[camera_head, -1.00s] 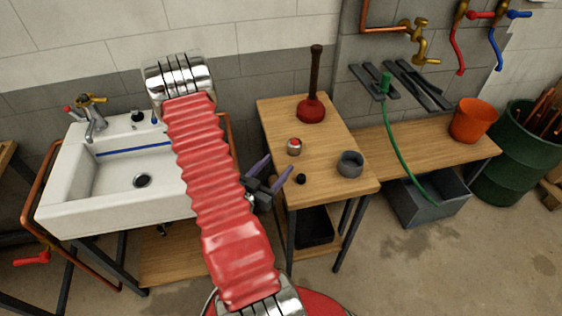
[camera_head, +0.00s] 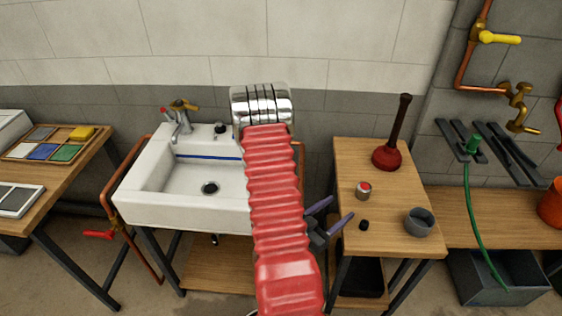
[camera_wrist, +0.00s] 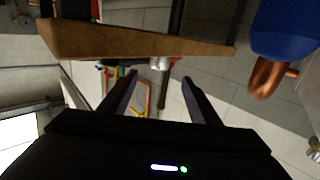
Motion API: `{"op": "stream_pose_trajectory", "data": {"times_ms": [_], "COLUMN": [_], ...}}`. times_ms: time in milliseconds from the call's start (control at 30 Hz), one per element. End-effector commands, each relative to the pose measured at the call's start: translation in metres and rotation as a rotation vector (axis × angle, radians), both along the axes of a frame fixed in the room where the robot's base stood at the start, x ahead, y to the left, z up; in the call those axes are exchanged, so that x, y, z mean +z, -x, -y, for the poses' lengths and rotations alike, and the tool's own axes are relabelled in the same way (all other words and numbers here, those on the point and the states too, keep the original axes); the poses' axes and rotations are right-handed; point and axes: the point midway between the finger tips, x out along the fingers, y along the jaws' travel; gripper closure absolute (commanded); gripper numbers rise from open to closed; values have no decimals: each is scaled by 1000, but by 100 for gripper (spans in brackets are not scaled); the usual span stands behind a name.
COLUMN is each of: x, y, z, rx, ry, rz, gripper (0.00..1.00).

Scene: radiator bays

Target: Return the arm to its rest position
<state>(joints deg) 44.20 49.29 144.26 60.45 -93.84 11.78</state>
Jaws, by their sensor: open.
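My arm, with red ribbed sleeve and chrome joints, stands up in front of the sink in the head view. My gripper (camera_head: 333,215) shows to the right of the sleeve, beside the left edge of the small wooden table (camera_head: 388,239). Its two purple-grey fingers are spread apart with nothing between them. The gripper also shows in the wrist view (camera_wrist: 160,85), open and empty. The wrist view is turned on its side. The sleeve hides part of the gripper's body and the sink's right side.
The white sink (camera_head: 160,213) stands left of my arm. The small table holds a plunger (camera_head: 387,156), a red-topped can (camera_head: 363,190), a small black piece (camera_head: 364,225) and a grey ring (camera_head: 419,221). A bench with a tray (camera_head: 50,142) is far left.

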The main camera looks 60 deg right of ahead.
Motion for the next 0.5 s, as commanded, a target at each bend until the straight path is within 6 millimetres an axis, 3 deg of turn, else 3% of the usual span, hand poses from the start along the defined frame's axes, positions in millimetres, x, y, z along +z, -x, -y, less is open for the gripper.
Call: {"op": "stream_pose_trajectory", "data": {"times_ms": [333,500], "x": [0,4], "y": [-1,-20], "z": [0,4], "rx": [2,33], "ry": [-1,-19], "rz": [3,55], "gripper": [43,43]}}
